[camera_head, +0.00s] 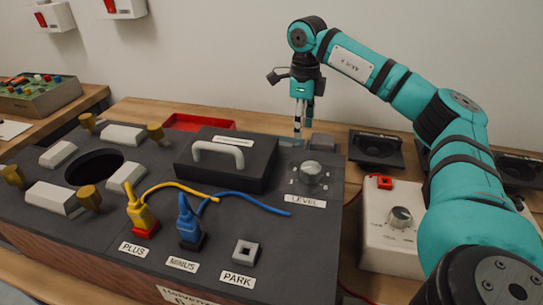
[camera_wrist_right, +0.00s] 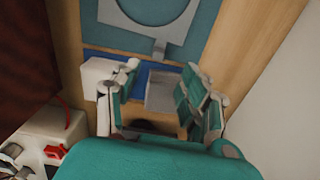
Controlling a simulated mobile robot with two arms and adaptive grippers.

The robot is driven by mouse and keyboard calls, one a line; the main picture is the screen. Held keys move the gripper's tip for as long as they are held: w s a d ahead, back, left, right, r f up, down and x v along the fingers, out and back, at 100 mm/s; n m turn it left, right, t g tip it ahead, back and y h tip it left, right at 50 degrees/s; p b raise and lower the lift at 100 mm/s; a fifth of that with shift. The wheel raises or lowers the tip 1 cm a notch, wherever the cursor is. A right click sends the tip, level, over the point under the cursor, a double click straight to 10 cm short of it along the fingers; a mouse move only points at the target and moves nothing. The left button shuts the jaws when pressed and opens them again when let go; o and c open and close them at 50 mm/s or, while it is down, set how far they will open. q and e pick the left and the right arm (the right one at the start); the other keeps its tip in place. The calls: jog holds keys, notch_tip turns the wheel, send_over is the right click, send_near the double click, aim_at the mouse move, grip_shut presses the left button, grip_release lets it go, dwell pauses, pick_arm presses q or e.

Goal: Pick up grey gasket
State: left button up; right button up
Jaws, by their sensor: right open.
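A flat grey plate with a large round opening and a small tab, which looks like the grey gasket (camera_wrist_right: 161,47), lies on a teal surface at the top of the right wrist view. I cannot make it out in the head view. My right gripper (camera_head: 303,128) points down behind the black lidded box. In the right wrist view my right gripper (camera_wrist_right: 160,85) is open, its fingers apart, short of the plate. A small grey block (camera_wrist_right: 162,96) shows between the fingers, apparently below them; I cannot tell whether they touch it. My left gripper is out of view.
The dark console (camera_head: 110,250) with a black handled box (camera_head: 223,168) fills the left and middle. A white knob box (camera_head: 385,235) stands right of it. A red tray (camera_head: 198,122) and black round-faced units (camera_head: 376,148) lie behind. The wall (camera_wrist_right: 285,115) is close.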

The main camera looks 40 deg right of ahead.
aim_at(296, 144)
jog(key=f, duration=0.2)
jog(key=f+b, duration=0.1)
jog(key=a+f, duration=0.1)
jog(key=f, duration=0.1)
jog(key=shift+w+f, duration=0.25)
jog(key=shift+f, duration=0.2)
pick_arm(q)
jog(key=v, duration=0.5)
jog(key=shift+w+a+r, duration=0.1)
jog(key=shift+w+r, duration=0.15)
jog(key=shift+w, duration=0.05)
pick_arm(e)
grip_shut()
